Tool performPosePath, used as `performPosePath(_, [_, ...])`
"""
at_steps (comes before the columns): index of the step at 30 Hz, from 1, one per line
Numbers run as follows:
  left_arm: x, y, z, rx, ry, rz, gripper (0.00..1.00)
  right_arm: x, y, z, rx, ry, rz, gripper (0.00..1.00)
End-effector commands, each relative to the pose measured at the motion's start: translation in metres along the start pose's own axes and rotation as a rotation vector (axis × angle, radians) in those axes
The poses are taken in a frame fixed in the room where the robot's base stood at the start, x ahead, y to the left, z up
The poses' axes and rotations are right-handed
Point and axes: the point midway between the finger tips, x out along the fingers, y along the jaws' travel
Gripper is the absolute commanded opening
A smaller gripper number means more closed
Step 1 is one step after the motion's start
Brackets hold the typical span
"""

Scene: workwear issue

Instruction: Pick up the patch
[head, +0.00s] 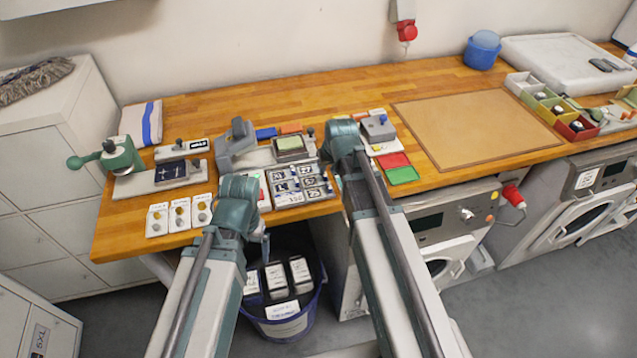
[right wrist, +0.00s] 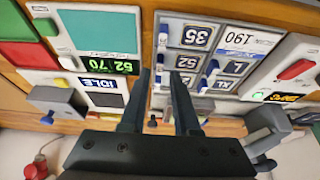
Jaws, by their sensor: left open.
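Several dark blue patches with white markings lie in a sectioned rack (head: 304,204) near the bench's front edge. In the right wrist view they appear upside down, including a patch marked 35 (right wrist: 197,36), one marked 52 (right wrist: 187,61) and one marked L (right wrist: 237,68). My right gripper (right wrist: 160,73) is open, its fingers in front of the rack's side beside the 35 and 52 patches, with nothing seen held. In the head view its arm hides the fingers. My left gripper (head: 254,226) is open near the bench's front edge, left of the rack; its fingers are mostly hidden.
Red (head: 393,160) and green (head: 402,175) pads lie to the right. White tags (head: 180,214) lie to the left. A blue bin (head: 288,326) stands below. A tan mat (head: 475,125) is clear.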

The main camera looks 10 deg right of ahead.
Motion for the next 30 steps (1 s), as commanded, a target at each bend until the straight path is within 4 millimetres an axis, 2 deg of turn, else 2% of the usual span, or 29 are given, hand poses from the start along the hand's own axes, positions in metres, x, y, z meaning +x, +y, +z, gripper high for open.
performPosePath(5, [0.007, 0.001, 0.000, 0.000, 0.000, 0.000, 0.91, 0.008, 0.000, -0.001, 0.000, 0.000, 0.000, 0.30])
performPosePath(15, [0.045, 0.004, -0.003, 0.000, 0.000, 0.000, 0.91, 0.050, 0.000, -0.004, 0.000, 0.000, 0.000, 0.30])
performPosePath(24, [0.045, 0.004, -0.003, 0.000, 0.000, 0.000, 0.91, 0.051, 0.000, -0.005, 0.000, 0.000, 0.000, 0.30])
performPosePath(30, [0.045, 0.004, -0.003, 0.000, 0.000, 0.000, 0.91, 0.051, 0.000, -0.005, 0.000, 0.000, 0.000, 0.00])
